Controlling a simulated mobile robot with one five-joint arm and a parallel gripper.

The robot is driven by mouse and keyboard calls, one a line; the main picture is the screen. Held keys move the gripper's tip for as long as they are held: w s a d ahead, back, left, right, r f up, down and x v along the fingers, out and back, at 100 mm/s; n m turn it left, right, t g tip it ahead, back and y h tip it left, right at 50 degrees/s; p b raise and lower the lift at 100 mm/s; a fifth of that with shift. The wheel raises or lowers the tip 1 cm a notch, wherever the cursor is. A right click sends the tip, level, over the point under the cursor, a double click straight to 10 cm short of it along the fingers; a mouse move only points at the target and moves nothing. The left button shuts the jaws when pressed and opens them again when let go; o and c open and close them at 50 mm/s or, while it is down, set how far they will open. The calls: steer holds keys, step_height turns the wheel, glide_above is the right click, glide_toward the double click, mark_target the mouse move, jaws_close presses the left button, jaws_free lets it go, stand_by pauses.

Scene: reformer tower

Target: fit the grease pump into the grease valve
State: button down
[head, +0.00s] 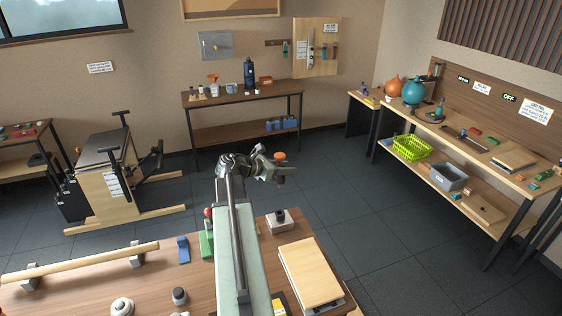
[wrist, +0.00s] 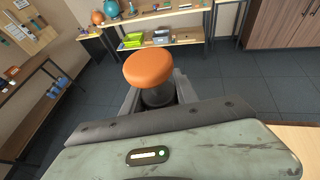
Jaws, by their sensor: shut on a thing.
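My gripper (head: 272,170) is shut on an orange-capped piece with a dark body, seemingly the grease pump (head: 280,156). In the wrist view the pump (wrist: 155,68) stands with its round orange cap up, and its dark lower body sits between the grey fingers (wrist: 157,98). Its lower end is hidden there. The gripper is held out in the air past the far edge of the near table. I cannot pick out the grease valve for certain. A pale block with a dark top (head: 279,221) on the near table could be it.
The near wooden table (head: 80,292) carries a wooden board (head: 310,272), a long pole (head: 80,262), a blue block (head: 183,249) and small round parts. A back bench (head: 225,97) and a right bench (head: 465,150) hold tools. Open dark floor lies between them.

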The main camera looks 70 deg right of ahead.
steer(key=shift+w, duration=0.15)
step_height(320, 180, down, 12)
steer(key=b, duration=1.2)
stand_by(0.5)
steer(key=shift+f+b, duration=1.85)
steer(key=shift+f, duration=0.05)
steer(key=c, duration=0.9)
jaws_free()
steer(key=shift+o, duration=0.2)
steer(key=shift+r, duration=0.1)
